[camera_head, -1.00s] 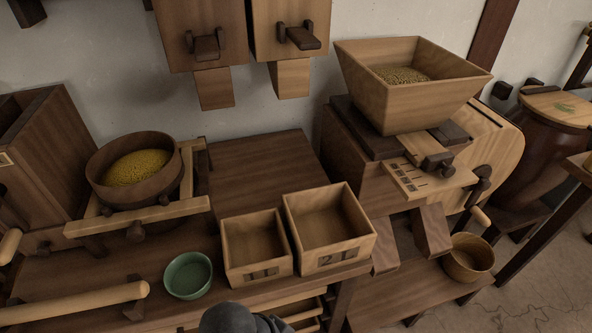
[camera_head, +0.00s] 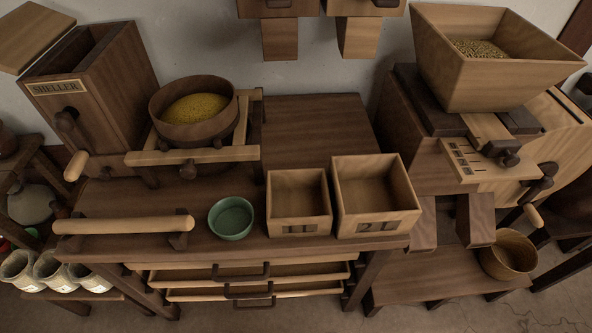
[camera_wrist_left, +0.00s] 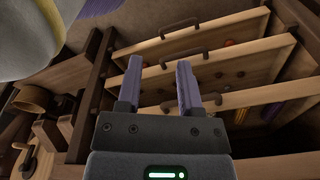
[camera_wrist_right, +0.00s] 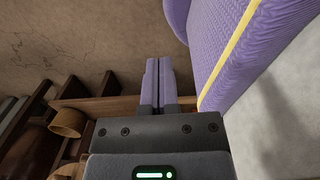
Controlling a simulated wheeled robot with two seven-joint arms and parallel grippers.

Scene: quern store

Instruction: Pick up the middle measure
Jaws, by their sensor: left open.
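Two square wooden boxes stand side by side at the front right of the bench: a smaller one marked 1 l (camera_head: 298,203) and a larger one marked 2 l (camera_head: 374,196). Both look empty. A small green bowl (camera_head: 231,218) stands just left of the smaller box. My left gripper (camera_wrist_left: 159,85) is open and empty in the left wrist view, facing the drawers (camera_wrist_left: 215,72) under the bench. My right gripper (camera_wrist_right: 158,85) is shut with nothing seen between its fingers, pointing towards the floor area. Neither gripper shows in the head view.
A round sieve of yellow grain (camera_head: 193,112) sits on a wooden frame behind the bowl. A wooden rail (camera_head: 124,224) runs along the bench's front left. A mill with a hopper (camera_head: 490,62) stands at right. A bare raised board (camera_head: 318,132) lies behind the boxes.

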